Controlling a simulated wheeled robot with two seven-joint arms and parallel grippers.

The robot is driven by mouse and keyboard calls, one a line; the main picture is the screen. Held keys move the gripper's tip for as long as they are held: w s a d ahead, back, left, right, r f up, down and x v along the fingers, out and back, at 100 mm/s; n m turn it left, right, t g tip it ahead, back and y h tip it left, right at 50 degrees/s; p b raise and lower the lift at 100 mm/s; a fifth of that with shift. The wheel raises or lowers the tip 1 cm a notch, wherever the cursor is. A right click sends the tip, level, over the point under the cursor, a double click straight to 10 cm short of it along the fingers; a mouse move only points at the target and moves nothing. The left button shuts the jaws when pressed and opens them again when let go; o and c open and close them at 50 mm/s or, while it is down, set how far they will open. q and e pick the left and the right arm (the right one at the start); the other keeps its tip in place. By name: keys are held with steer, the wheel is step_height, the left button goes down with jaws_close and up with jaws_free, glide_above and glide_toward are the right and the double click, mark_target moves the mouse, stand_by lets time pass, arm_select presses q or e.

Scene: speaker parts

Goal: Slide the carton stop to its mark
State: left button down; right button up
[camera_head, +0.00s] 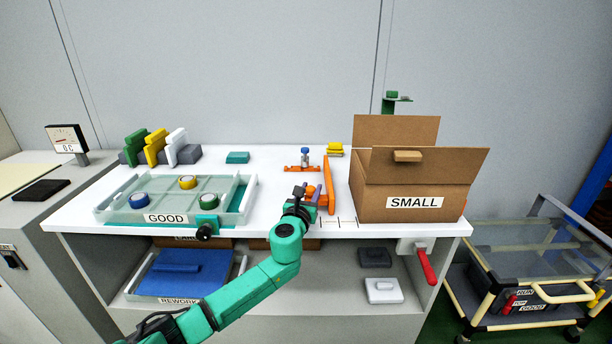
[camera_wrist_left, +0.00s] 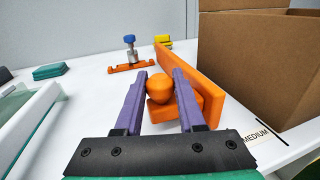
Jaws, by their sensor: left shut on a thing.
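The carton stop is an orange bar with a round knob (camera_wrist_left: 160,88) on a block at its near end. Its long bar (camera_head: 329,184) stands on the white table, left of the carton, and also shows in the left wrist view (camera_wrist_left: 190,72). My left gripper (camera_head: 309,193) is at the knob. In the left wrist view its purple fingers (camera_wrist_left: 161,76) stand on either side of the knob, shut on it. Marks (camera_head: 340,222) line the table's front edge. A MEDIUM label (camera_wrist_left: 256,137) lies right of the stop's near end. My right gripper is not visible.
An open carton labelled SMALL (camera_head: 375,203) stands close to the right of the stop. An orange fixture with a blue-topped post (camera_head: 304,160) and yellow pieces (camera_head: 335,149) are behind. The GOOD tray (camera_head: 118,213) is to the left. A red handle (camera_head: 426,268) hangs below the table's right front.

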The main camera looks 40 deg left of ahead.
mark_target(332, 193)
arm_select(q)
steer(key=shift+w+d+f, duration=0.1)
steer(key=shift+w+d, duration=0.5)
steer(key=shift+d, duration=0.25)
steer(key=shift+w+d, duration=0.6)
steer(key=shift+d, duration=0.2)
steer(key=shift+w+d+f, duration=0.1)
steer(key=shift+w+d, duration=0.5)
steer(key=shift+d, duration=0.25)
steer(key=shift+c, duration=2.1)
jaws_free()
steer(key=shift+r, duration=0.1)
steer(key=p+v, duration=0.1)
steer(key=v, duration=1.3)
steer(key=shift+s, duration=0.25)
